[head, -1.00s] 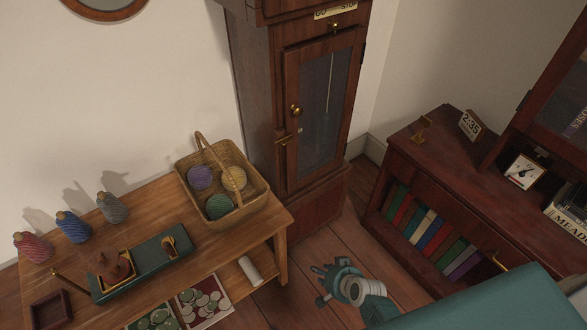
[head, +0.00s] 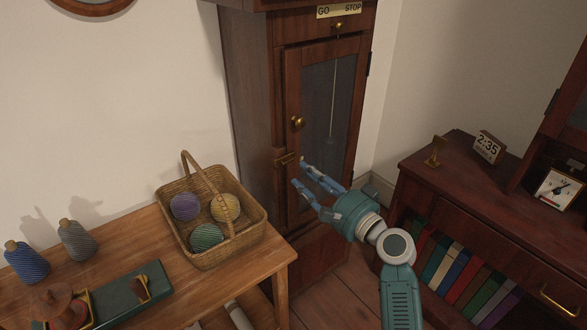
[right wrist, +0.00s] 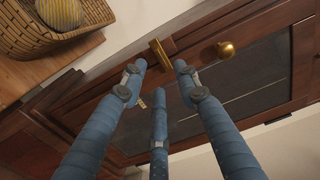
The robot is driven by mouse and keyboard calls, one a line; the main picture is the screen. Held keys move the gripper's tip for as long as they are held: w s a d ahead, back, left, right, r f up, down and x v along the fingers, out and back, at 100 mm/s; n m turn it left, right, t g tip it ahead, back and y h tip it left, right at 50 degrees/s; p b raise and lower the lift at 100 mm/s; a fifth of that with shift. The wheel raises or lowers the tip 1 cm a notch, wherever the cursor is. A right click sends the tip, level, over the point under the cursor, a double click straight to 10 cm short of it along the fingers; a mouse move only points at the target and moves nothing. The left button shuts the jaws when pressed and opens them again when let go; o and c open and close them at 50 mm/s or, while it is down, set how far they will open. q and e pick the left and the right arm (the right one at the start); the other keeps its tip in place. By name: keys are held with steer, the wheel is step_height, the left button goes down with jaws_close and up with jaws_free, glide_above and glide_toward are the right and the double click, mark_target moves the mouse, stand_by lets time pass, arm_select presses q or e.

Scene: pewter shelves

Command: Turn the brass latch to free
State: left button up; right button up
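The brass latch (head: 285,158) is a small bar on the left edge of the tall dark wooden cabinet's glazed door (head: 328,130), below a round brass knob (head: 298,123). In the head view the bar lies roughly level. In the right wrist view the latch (right wrist: 160,52) shows just beyond the fingertips, with the knob (right wrist: 226,49) to its right. My right gripper (head: 300,173) is in front of the door, a little below and right of the latch. Its blue fingers are spread and empty, and they appear apart from the latch. My left gripper is not in view.
A wooden table (head: 130,245) at left holds a wicker basket (head: 255,222) of yarn balls, close to the cabinet. A low dark cabinet (head: 450,195) with books stands at right. A GO STOP plate (head: 338,10) sits above the door.

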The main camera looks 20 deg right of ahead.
mark_target(286, 160)
steer(key=x, duration=0.6)
steer(key=shift+f, duration=0.1)
jaws_close()
